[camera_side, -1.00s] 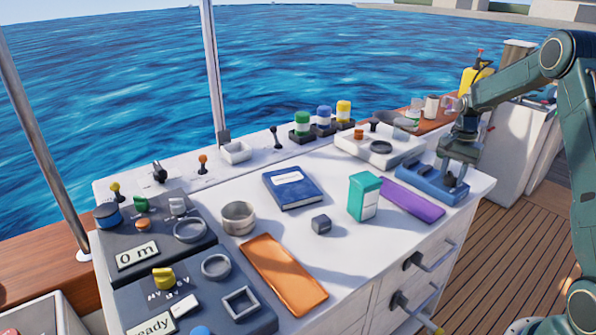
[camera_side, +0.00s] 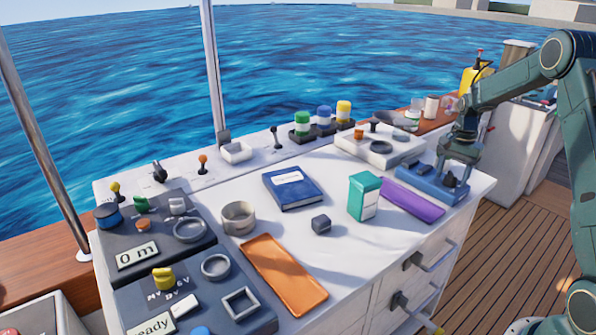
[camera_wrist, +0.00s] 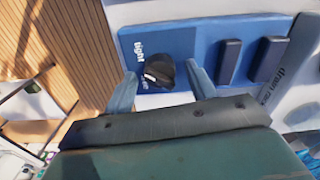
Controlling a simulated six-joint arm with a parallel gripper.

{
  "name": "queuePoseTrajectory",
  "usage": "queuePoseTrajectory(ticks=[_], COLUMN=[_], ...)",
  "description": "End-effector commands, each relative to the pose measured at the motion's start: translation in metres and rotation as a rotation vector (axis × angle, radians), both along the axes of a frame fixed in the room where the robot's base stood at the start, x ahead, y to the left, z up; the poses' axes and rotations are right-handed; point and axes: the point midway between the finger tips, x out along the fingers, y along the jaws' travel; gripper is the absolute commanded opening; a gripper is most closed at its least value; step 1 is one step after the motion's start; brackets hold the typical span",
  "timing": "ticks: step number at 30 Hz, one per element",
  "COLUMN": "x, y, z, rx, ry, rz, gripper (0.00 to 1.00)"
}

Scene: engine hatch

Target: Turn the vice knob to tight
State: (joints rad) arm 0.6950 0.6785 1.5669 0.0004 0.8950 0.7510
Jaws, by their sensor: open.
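The vice is a blue block (camera_side: 424,188) at the right end of the white worktop. In the wrist view its blue base (camera_wrist: 185,45) carries a dark rounded knob (camera_wrist: 159,71) and two dark upright jaws (camera_wrist: 229,60), (camera_wrist: 268,58) standing apart. White lettering reading "tight" is beside the knob. My gripper (camera_side: 457,182) is over the knob end of the vice. In the wrist view my gripper (camera_wrist: 160,85) is open, with one finger on each side of the knob. I cannot tell whether either finger touches it.
A purple slab (camera_side: 412,200), a teal box (camera_side: 364,196) and a white panel with round fittings (camera_side: 378,150) stand close to the vice. The worktop's right edge is near, with drawer handles (camera_side: 428,260) jutting out below it.

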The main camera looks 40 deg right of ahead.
Motion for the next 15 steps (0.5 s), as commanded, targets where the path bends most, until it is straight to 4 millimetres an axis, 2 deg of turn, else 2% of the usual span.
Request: queuePoseTrajectory(ticks=[8,15], x=[0.0,0.001], y=[0.0,0.0], z=[0.012,0.043], rx=[0.0,-0.002], ry=[-0.001,-0.002], rz=[0.001,0.0], gripper=[0.56,0.56])
